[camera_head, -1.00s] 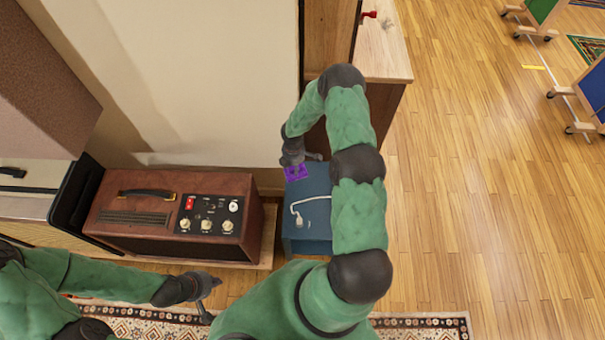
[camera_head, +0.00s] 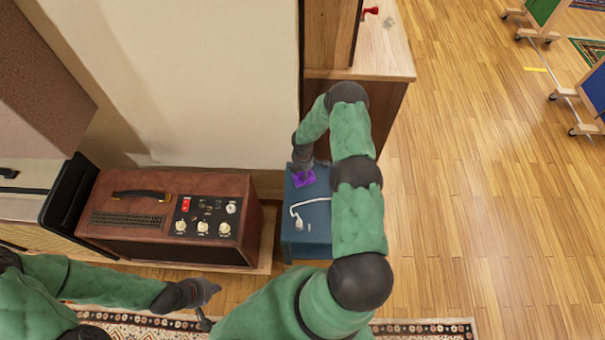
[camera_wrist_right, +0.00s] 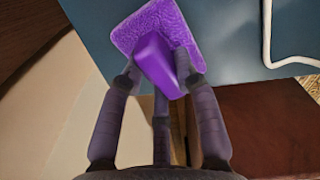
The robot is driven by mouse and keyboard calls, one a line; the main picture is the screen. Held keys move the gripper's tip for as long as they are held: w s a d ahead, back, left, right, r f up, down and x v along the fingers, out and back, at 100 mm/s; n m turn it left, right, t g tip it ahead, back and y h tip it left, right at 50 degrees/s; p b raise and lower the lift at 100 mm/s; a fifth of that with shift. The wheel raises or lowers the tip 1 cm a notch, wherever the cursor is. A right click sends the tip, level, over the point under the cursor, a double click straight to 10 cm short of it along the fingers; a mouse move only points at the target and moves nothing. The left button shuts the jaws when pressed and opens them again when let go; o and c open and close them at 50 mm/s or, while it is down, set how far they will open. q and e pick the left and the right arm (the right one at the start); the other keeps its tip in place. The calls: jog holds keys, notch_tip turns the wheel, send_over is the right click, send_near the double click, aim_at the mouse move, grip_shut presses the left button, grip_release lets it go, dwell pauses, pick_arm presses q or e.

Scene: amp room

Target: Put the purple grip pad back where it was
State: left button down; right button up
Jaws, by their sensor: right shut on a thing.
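The purple grip pad (camera_head: 304,178) is a textured square with a raised block on it. It is at the back left part of the top of a blue box (camera_head: 312,222); I cannot tell whether it rests on the surface or is just above it. My right gripper (camera_head: 303,163) reaches down over it, and in the right wrist view its fingers (camera_wrist_right: 160,85) are closed around the raised block of the pad (camera_wrist_right: 150,38). My left gripper (camera_head: 208,305) is at the lower left, away from the pad; its jaws are too small to read.
A white cord or handle (camera_head: 300,210) lies on the blue box top. A brown amplifier (camera_head: 150,225) with knobs stands left of the box. A wooden cabinet (camera_head: 375,50) stands behind it. The wood floor (camera_head: 480,210) to the right is clear. A patterned rug (camera_head: 420,328) lies in front.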

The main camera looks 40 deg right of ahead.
jog(key=shift+f, duration=0.2)
jog(key=o, duration=1.1)
jog(key=shift+r, duration=0.15)
